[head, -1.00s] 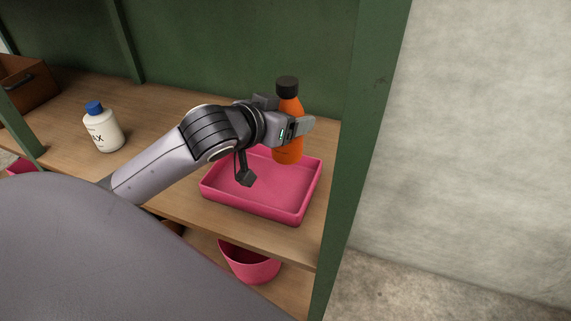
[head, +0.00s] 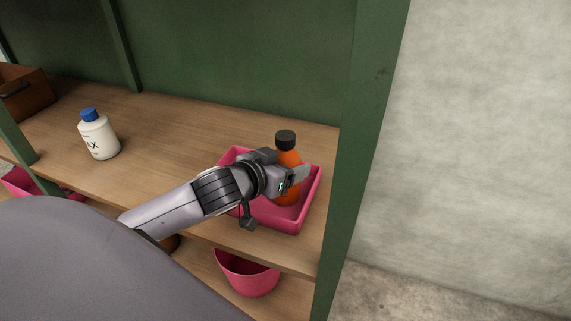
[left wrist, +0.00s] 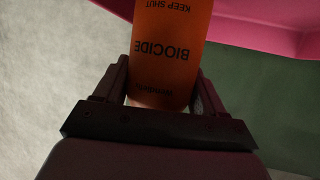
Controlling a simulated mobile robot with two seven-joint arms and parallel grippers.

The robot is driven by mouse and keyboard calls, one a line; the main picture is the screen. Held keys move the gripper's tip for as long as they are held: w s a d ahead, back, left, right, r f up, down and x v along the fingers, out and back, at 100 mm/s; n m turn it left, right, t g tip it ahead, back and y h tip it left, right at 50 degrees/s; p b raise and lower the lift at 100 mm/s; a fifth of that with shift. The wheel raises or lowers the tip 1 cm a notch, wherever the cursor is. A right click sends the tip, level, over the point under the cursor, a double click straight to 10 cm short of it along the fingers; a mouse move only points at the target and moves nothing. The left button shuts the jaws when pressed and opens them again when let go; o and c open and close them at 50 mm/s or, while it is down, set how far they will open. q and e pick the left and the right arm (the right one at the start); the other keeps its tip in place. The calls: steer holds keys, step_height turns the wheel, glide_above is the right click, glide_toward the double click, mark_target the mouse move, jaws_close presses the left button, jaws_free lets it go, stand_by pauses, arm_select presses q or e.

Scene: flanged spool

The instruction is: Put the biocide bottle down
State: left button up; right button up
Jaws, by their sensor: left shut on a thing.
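The biocide bottle (head: 288,158) is orange with a black cap and stands upright over the pink tray (head: 302,219), its lower part inside the tray's walls. I cannot tell whether its base touches the tray floor. My left gripper (head: 296,178) is shut on the bottle's middle. In the left wrist view the bottle (left wrist: 172,50) shows its "BIOCIDE" and "KEEP SHUT" label between the two fingers (left wrist: 165,92). The tray wall (left wrist: 262,28) shows beyond it. My right gripper is not in view.
A white bottle with a blue cap (head: 98,135) stands on the wooden shelf (head: 185,125) at left. A brown box (head: 22,92) is at far left. A green post (head: 358,160) rises right of the tray. A pink bin (head: 247,275) sits below. The shelf behind the tray is bare.

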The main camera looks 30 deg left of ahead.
arm_select(q)
steer(key=shift+f, duration=0.1)
steer(key=o, duration=1.3)
steer(key=shift+s+r, duration=0.1)
steer(key=shift+r, duration=0.1)
steer(key=p+v, duration=0.5)
steer(key=v, duration=0.6)
steer(key=shift+s+r, duration=0.2)
steer(key=shift+s, duration=0.15)
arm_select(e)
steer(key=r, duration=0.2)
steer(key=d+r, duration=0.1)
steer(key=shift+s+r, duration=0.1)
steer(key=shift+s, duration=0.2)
arm_select(q)
steer(key=shift+s, duration=0.1)
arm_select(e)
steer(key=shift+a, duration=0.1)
